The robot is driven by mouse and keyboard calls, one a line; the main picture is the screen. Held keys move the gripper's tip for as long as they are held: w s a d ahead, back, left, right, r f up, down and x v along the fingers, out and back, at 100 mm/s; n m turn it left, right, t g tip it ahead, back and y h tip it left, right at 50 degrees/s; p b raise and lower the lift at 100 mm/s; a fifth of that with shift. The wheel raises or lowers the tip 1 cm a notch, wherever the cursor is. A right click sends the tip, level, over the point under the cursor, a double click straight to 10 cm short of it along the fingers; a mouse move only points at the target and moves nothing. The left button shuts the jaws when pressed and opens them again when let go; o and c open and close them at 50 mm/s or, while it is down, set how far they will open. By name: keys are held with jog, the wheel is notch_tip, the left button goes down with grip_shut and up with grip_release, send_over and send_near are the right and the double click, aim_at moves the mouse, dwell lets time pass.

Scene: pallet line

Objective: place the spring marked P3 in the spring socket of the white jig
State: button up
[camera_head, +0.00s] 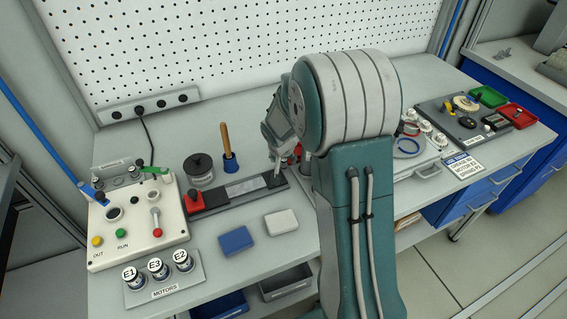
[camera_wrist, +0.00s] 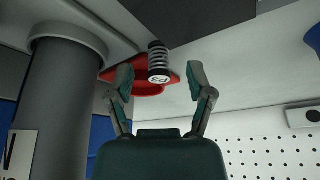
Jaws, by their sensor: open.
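In the wrist view a coil spring (camera_wrist: 158,62) with a pale end face shows between the two fingertips of my gripper (camera_wrist: 159,78). The dark mark on that face is too small to read surely. The fingers are apart, and I see no clear contact with the spring. A red part (camera_wrist: 148,90) lies behind the spring. In the head view my gripper (camera_head: 274,170) points down over the bench beside my arm, near a red part (camera_head: 296,153). The spring does not show there. I cannot surely pick out the white jig or its spring socket; my arm hides the bench middle.
A white box with buttons and a lever (camera_head: 130,240) stands at the left, behind the motors stand (camera_head: 165,289). A dark rail (camera_head: 238,195), a blue block (camera_head: 236,241) and a white block (camera_head: 281,222) lie left of my arm. Right are a grey tray (camera_head: 429,170) and red bin (camera_head: 518,116).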

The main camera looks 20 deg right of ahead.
jog(key=c, duration=0.9)
grip_shut()
